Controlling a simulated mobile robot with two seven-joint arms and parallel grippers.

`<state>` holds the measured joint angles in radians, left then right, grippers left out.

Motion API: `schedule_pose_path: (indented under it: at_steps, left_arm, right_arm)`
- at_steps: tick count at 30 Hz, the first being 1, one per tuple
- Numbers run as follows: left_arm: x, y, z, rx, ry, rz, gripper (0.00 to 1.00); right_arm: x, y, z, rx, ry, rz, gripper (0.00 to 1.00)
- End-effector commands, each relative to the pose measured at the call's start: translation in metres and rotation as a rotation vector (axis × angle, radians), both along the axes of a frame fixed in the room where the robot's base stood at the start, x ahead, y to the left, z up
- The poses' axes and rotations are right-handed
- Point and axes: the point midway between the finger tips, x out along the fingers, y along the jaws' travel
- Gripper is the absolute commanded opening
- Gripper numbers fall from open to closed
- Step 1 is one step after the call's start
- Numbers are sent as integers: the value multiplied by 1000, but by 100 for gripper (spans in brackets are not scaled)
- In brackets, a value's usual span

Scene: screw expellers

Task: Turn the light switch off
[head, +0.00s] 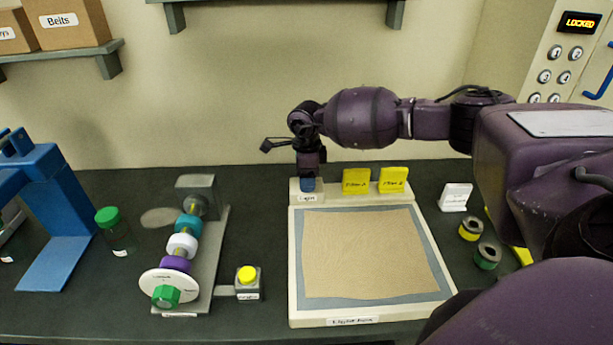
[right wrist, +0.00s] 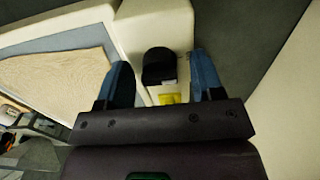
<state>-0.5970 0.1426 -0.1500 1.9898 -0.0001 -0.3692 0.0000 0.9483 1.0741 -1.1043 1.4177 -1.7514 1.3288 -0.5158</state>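The light box (head: 297,262) stands on the dark bench, with a raised ledge along its back. A tag reading "Light" (head: 308,198) is on the ledge's left end. My right gripper (head: 308,184) points down just above that tag, hiding the switch in the head view. In the right wrist view, a dark round-topped switch (right wrist: 159,66) sits on the cream ledge. The two blue fingers of my right gripper (right wrist: 161,60) stand apart on either side of it, with gaps. I cannot tell whether the switch is on or off. My left gripper is not in view.
Two yellow filter plates (head: 374,181) stand on the ledge right of my gripper. A wall shelf (head: 280,2) hangs above. A screw expeller (head: 183,245), a yellow button (head: 247,275) and a green-capped jar (head: 118,235) are to the left. Ring-shaped parts (head: 470,230) lie right.

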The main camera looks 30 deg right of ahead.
Motion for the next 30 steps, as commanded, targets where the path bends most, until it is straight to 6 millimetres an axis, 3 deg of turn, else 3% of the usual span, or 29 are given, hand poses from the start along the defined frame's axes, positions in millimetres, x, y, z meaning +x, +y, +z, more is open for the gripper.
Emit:
schedule_pose_path:
  at_steps: [8, 21, 30]
  left_arm:
    - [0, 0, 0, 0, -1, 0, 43]
    - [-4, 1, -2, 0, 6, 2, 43]
    - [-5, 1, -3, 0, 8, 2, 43]
  right_arm:
    - [0, 0, 6, 1, -1, 0, 61]
    - [0, 0, 80, 0, -1, 0, 61]
    - [0, 0, 106, -1, 1, 1, 61]
